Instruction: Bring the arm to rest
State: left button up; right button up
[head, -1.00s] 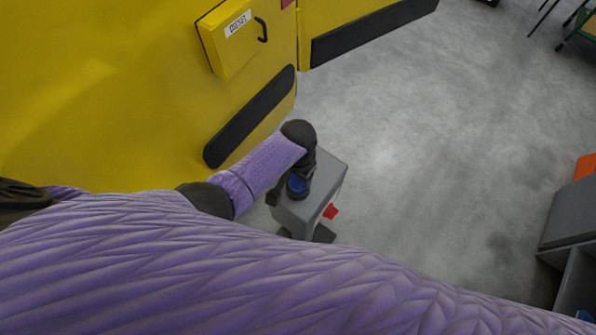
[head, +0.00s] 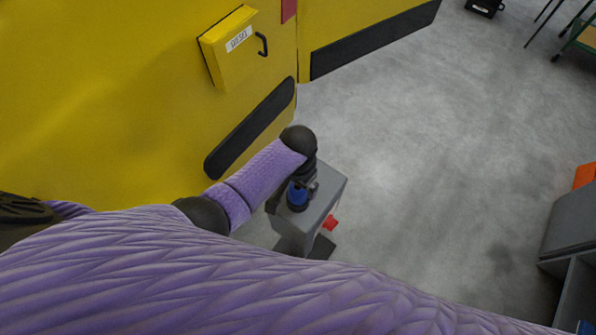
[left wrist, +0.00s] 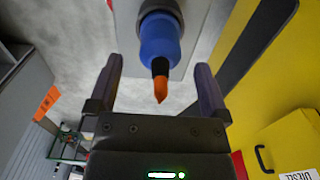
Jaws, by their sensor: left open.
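My left arm, in a quilted purple sleeve, comes in from the left in the head view. Its dark gripper (head: 311,187) is close by a small blue cylinder (head: 298,195) over a grey stand (head: 325,185), partly hidden by the wrist. In the left wrist view the gripper (left wrist: 158,75) is open, its two fingers apart. The blue cylinder (left wrist: 159,40), with a black neck and an orange tip, shows in the gap between them. I cannot tell how far it is from the fingers. My right gripper is not in view.
A yellow vehicle side (head: 120,90) with a box marked DIESEL (head: 230,48) stands left of the stand. A small red part (head: 330,222) shows at the stand's side. A grey cabinet (head: 575,225) is at the right edge. Grey floor (head: 430,150) between is clear.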

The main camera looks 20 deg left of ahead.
pick_arm(q)
notch_tip(320, 180, up, 7)
jog(key=shift+p, duration=0.95)
jog(key=s+a+r+n+t, duration=0.1)
jog(key=s+a+r+t, duration=0.2)
jog(key=s, duration=0.4)
jog(key=s+a+r+n+t, duration=0.1)
jog(key=s+a+r, duration=0.2)
jog(key=s+r, duration=0.35)
notch_tip(320, 180, down, 34)
jog(key=s+g+b, duration=0.2)
jog(key=b, duration=1.3)
jog(key=s+a+f+b, duration=0.1)
jog(key=s+f+b, duration=0.3)
jog(key=f, duration=0.4)
jog(key=s+a+f+g+b, duration=0.1)
jog(key=s+f+b, duration=0.3)
jog(key=f, duration=0.4)
jog(key=s+a+f+b, duration=0.1)
jog(key=s+f+b, duration=0.4)
jog(key=f, duration=0.3)
jog(key=shift+s+m, duration=0.3)
jog(key=shift+s, duration=0.3)
